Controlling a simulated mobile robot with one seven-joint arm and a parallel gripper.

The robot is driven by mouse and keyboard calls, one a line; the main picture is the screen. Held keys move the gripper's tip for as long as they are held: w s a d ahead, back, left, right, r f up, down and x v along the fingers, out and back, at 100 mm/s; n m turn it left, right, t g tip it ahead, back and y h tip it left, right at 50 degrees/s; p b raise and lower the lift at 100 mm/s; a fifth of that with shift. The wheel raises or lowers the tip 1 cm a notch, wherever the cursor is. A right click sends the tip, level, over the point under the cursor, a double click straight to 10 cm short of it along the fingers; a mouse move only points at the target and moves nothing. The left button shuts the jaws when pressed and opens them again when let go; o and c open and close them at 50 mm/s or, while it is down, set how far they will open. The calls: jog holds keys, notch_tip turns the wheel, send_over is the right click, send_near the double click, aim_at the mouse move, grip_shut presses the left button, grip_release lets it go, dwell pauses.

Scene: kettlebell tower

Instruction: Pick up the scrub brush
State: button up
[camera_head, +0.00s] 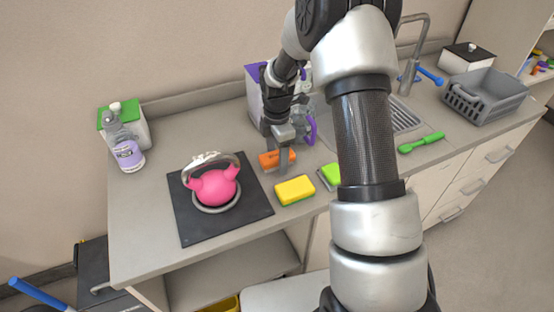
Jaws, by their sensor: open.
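My gripper (283,163) points down at the counter, with its fingers at a small orange block-shaped item (268,160) that may be the scrub brush. The fingers cover part of this item, and I cannot tell whether they touch it. A green long-handled tool (421,142), also brush-like, lies on the counter to the right of my arm. My gripper is well to the left of this green tool. My gripper is open.
A pink kettlebell (214,187) stands on a black mat (252,205) to the left. A yellow sponge (295,190) and a green sponge (330,174) lie near the front edge. A purple box (254,98) stands behind my gripper. A grey basket (486,96) is at right.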

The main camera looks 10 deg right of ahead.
aim_at(277, 155)
jog(key=c, duration=1.2)
jog(key=shift+o, duration=0.2)
jog(key=shift+r, duration=0.1)
notch_tip(277, 155, up, 10)
jog(key=shift+f, duration=0.1)
jog(key=o, duration=0.5)
jog(key=c, duration=0.7)
jog(key=shift+c, duration=0.2)
jog(key=shift+d, duration=0.15)
